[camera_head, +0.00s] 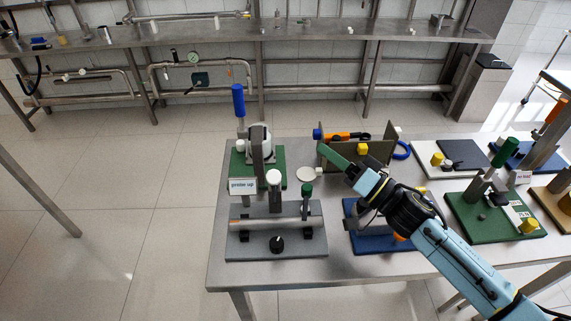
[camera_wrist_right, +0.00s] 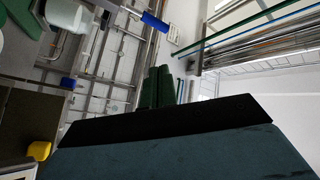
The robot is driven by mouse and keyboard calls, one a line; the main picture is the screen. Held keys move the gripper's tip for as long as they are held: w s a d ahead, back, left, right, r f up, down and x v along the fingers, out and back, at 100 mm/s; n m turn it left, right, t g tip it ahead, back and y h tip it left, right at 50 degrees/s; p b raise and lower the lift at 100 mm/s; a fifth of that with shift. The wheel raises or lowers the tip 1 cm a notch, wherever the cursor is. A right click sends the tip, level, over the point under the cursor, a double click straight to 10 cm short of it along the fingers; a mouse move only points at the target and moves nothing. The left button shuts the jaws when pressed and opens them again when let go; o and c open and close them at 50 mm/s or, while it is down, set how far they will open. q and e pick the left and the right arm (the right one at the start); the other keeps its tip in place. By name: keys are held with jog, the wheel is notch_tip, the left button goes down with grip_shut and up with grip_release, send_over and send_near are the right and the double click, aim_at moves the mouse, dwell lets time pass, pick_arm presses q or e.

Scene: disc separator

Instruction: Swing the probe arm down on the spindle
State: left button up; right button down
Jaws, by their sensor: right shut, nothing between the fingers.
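A station with a green base (camera_head: 279,180) stands at the table's left end. Its label (camera_head: 242,187) appears to read "probe up". An upright lever with a blue handle (camera_head: 238,100), which looks like the probe arm, rises at its back left. A white rounded part (camera_head: 260,137) sits beside it. Both the blue handle (camera_wrist_right: 154,21) and the white part (camera_wrist_right: 69,14) show in the right wrist view. I cannot clearly pick out the spindle. My right gripper (camera_head: 325,149) is shut and empty, apart from the blue handle and to its right. My left gripper is not in view.
Brown upright panels (camera_head: 372,152) with orange and blue parts stand behind my right gripper. More stations, including a green plate (camera_head: 472,224), crowd the right side. Open floor lies left.

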jog(key=n+g+y, duration=0.2)
jog(key=g, duration=0.1)
jog(key=n+g+y, duration=0.1)
jog(key=g+y, duration=0.1)
jog(key=g, duration=0.3)
send_over(274, 188)
jog(key=d, duration=0.2)
jog(key=shift+w+d+f+p, duration=0.15)
jog(key=shift+w+p, duration=0.1)
jog(key=shift+p, duration=0.15)
jog(key=shift+d, duration=0.1)
